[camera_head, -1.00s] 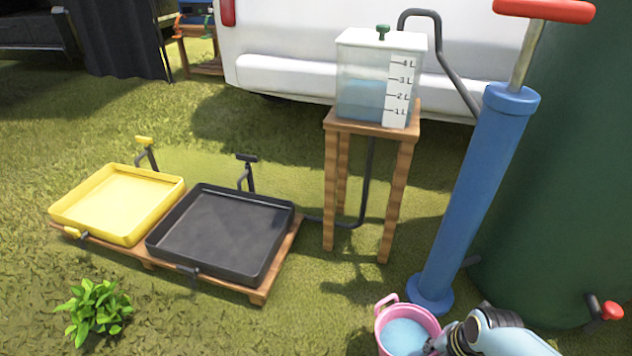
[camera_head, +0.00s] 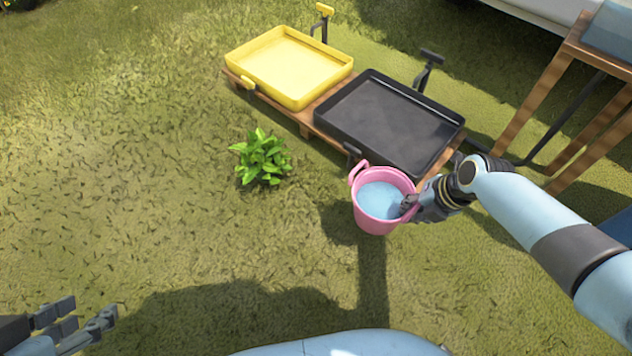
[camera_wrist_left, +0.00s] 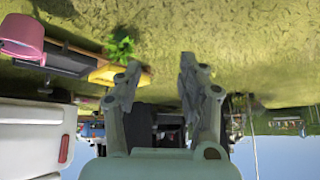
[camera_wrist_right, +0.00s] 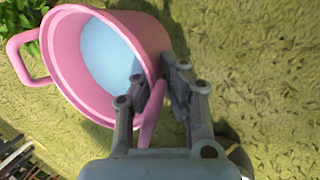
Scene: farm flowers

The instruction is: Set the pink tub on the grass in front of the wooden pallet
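The pink tub (camera_head: 378,224) holds blue water and has a loop handle on each side. My right gripper (camera_head: 408,205) is shut on the tub's right-hand handle, and the right wrist view shows the fingers (camera_wrist_right: 158,95) at the pink tub (camera_wrist_right: 146,38). The tub looks held above the grass, with its shadow apart from it on the ground. The wooden pallet (camera_head: 306,130) lies behind it, bearing two trays. My left gripper (camera_head: 85,325) is at the lower left, empty, its fingers (camera_wrist_left: 158,75) apart in the left wrist view.
A yellow tray (camera_head: 290,98) and a black tray (camera_head: 395,155) sit on the pallet. A leafy green plant (camera_head: 260,158) grows in front of it. Open grass (camera_head: 130,180) spreads left and front. A wooden stand (camera_head: 535,95) is at the right.

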